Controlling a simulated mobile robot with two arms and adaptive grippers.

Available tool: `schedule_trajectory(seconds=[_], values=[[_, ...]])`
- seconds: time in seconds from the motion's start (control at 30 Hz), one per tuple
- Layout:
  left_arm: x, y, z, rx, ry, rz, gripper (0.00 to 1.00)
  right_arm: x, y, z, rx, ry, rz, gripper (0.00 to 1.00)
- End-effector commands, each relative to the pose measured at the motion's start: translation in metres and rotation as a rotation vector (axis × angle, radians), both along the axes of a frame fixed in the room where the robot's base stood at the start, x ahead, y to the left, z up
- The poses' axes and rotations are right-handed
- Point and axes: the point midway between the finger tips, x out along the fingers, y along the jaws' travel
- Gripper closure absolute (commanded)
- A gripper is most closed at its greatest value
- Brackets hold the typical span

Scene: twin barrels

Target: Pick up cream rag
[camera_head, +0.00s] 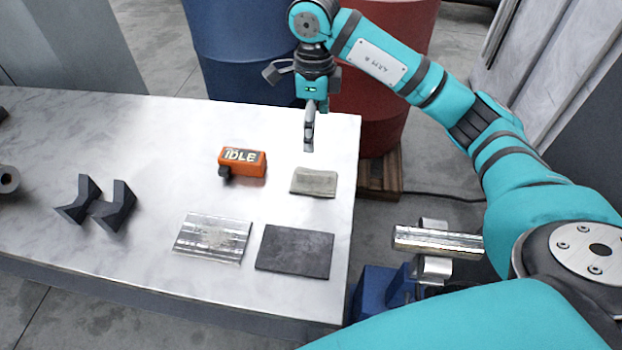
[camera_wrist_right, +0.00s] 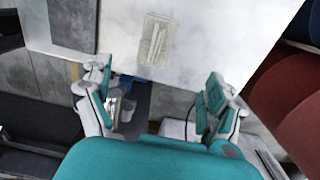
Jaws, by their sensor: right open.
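The cream rag (camera_head: 314,182) lies folded flat near the right edge of the table (camera_head: 130,135). It looks greyish beige. In the right wrist view the rag (camera_wrist_right: 157,40) shows at the top middle, beyond the fingertips. My right gripper (camera_head: 308,138) points down just behind the rag in the head view, apart from it. In the right wrist view my right gripper (camera_wrist_right: 157,97) is open, with nothing between its fingers. My left gripper is not in view.
An orange "IDLE" block (camera_head: 242,162) sits left of the rag. A ridged metal plate (camera_head: 213,238) and a dark plate (camera_head: 294,249) lie in front. Black V-shaped blocks (camera_head: 118,206) stand left. Blue (camera_head: 240,60) and red (camera_head: 372,100) barrels stand behind the table. A metal cylinder (camera_head: 437,242) is at right.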

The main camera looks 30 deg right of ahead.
Motion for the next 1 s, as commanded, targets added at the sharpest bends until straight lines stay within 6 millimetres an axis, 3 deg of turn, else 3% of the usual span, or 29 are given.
schedule_trajectory(seconds=[0.4, 0.67, 0.87, 1.0], values=[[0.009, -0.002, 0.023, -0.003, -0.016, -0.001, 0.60, -0.002, 0.001, -0.085, 0.002, 0.005, 0.001, 0.10], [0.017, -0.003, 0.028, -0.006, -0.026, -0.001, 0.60, -0.002, 0.001, -0.104, 0.000, 0.002, 0.001, 0.10], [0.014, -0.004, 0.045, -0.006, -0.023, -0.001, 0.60, -0.008, 0.002, -0.132, 0.002, 0.006, 0.001, 0.10], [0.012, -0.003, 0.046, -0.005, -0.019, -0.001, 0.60, -0.006, 0.002, -0.148, 0.003, 0.002, 0.002, 0.10]])
